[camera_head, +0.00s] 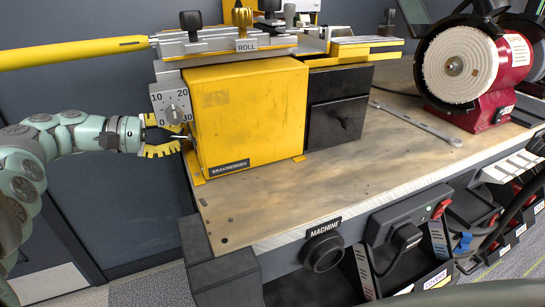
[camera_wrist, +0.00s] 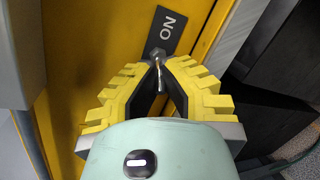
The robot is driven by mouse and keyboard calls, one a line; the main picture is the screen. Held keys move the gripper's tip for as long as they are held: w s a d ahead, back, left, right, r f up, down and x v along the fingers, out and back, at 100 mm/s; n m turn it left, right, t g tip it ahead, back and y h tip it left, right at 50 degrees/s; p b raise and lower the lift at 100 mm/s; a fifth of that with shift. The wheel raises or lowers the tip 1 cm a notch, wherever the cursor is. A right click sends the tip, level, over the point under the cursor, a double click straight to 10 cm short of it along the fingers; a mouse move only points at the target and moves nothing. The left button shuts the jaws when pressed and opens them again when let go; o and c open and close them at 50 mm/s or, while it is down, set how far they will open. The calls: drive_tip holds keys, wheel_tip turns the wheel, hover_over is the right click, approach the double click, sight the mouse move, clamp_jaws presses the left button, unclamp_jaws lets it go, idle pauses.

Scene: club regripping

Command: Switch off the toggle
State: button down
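The toggle (camera_wrist: 160,78) is a small metal lever on the yellow side of the regripping machine (camera_head: 250,112). It shows in the wrist view beside a dark plate (camera_wrist: 166,32) whose white lettering reads ON upside down. My gripper (camera_wrist: 160,67) has yellow, notched fingers that converge at their tips around the lever, closely enough to look shut on it. In the head view my gripper (camera_head: 183,138) reaches the machine's left side from the left, below the dial plate. There the toggle is hidden by the fingers and the machine's edge.
A grey dial plate (camera_head: 171,103) with numbers stands just above my gripper. A yellow bar (camera_head: 75,52) extends left above my arm. A red bench grinder (camera_head: 480,70) and a wrench (camera_head: 418,124) are on the right of the workbench (camera_head: 290,198). The front of the bench top is clear.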

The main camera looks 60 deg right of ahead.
drive_tip(key=shift+w+f, duration=0.15)
drive_tip(key=shift+f, duration=0.1)
drive_tip(key=c, duration=1.3)
unclamp_jaws()
drive_tip(key=shift+r, duration=0.15)
drive_tip(key=shift+c, duration=0.2)
drive_tip(key=v, duration=0.7)
